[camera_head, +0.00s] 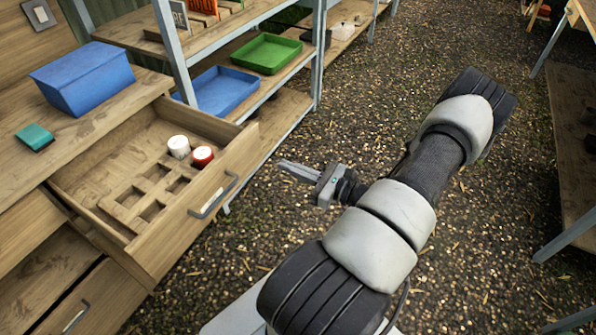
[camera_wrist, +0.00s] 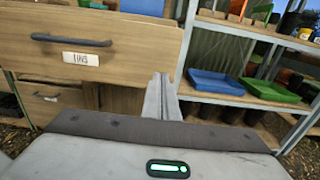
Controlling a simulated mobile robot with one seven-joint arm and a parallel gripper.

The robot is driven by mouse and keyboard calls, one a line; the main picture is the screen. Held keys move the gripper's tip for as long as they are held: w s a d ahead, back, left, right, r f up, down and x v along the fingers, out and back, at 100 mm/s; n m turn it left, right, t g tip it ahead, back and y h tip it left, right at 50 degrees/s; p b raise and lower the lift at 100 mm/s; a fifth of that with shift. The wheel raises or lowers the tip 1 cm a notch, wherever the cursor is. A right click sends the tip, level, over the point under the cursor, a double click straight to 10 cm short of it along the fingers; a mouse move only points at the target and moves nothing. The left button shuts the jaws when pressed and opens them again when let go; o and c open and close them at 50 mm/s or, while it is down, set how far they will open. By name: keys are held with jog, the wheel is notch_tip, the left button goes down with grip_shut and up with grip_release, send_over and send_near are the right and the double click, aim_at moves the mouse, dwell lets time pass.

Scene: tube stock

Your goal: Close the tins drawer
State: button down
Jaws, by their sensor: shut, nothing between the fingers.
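The tins drawer (camera_head: 207,210) is pulled open from the wooden bench in the head view. It holds a wooden divider with square cells, a white-lidded tin (camera_head: 179,147) and a red-lidded tin (camera_head: 203,156). Its front, with a dark bar handle (camera_wrist: 70,40) and a label reading TINS (camera_wrist: 81,58), shows in the wrist view at upper left. My gripper (camera_head: 284,165) is shut and empty. It is to the right of the drawer front in the head view, apart from the handle, with its fingers (camera_wrist: 161,97) pointing towards the bench and shelf side.
A blue box (camera_head: 83,78) and a teal item (camera_head: 34,137) sit on the bench top. Another drawer (camera_head: 92,298) below also stands out. A metal-framed shelf with a blue tray (camera_head: 221,92) and a green tray (camera_head: 265,53) stands behind. Gravel floor is free around my arm.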

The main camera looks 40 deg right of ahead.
aim_at(253, 152)
jog(key=b+x, duration=0.1)
jog(key=x, duration=0.7)
jog(key=shift+w+a, duration=0.1)
jog(key=shift+w, duration=0.25)
